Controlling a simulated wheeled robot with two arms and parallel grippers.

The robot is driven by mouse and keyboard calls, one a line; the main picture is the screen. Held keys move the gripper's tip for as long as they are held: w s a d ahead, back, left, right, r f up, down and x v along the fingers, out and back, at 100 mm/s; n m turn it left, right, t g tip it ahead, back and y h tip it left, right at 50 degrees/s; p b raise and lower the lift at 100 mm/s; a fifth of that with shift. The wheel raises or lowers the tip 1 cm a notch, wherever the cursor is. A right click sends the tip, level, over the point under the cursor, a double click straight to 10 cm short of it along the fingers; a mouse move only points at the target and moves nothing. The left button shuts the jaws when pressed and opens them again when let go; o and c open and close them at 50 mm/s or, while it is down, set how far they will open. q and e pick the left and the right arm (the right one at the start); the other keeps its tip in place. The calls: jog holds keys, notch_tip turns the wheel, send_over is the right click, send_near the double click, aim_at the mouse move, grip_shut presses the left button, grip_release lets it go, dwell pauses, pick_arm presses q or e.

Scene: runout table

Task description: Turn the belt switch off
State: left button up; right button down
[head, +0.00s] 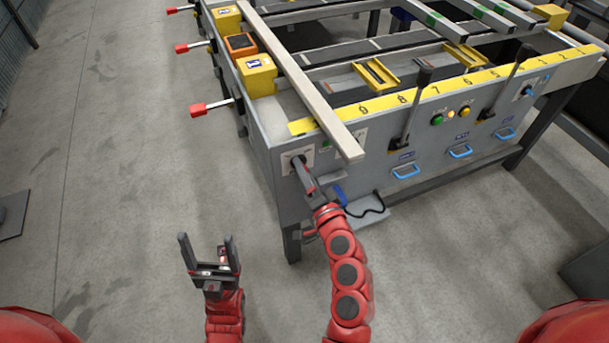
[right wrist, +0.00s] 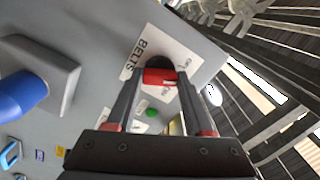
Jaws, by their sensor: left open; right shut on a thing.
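The belt switch (right wrist: 160,77) shows in the right wrist view as a red handle at a dark round base, on a white plate (right wrist: 185,52) lettered "BELTS". In the head view the plate (head: 287,161) sits on the table's near end face. My right gripper (head: 301,167) reaches up to it and is shut on the switch, one finger on each side of the red handle. The fingers hide part of the plate, and I cannot read the switch's setting. A green spot (right wrist: 152,112) shows beyond the fingers. My left gripper (head: 207,246) is open and empty, over the floor and apart from the table.
The grey runout table (head: 268,150) fills the upper right, with a long board (head: 312,95) along its top. Red-tipped handles (head: 197,109) stick out at its left side. Black levers (head: 412,105) and blue handles (head: 405,171) are on its front.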

jog(key=shift+f+n+b, duration=0.1)
jog(key=shift+n+b, duration=0.4)
jog(key=shift+n, duration=1.2)
jog(key=shift+c, duration=1.4)
grip_release()
jog(key=p+v, duration=0.3)
jog(key=v, duration=1.4)
jog(key=shift+s, duration=0.2)
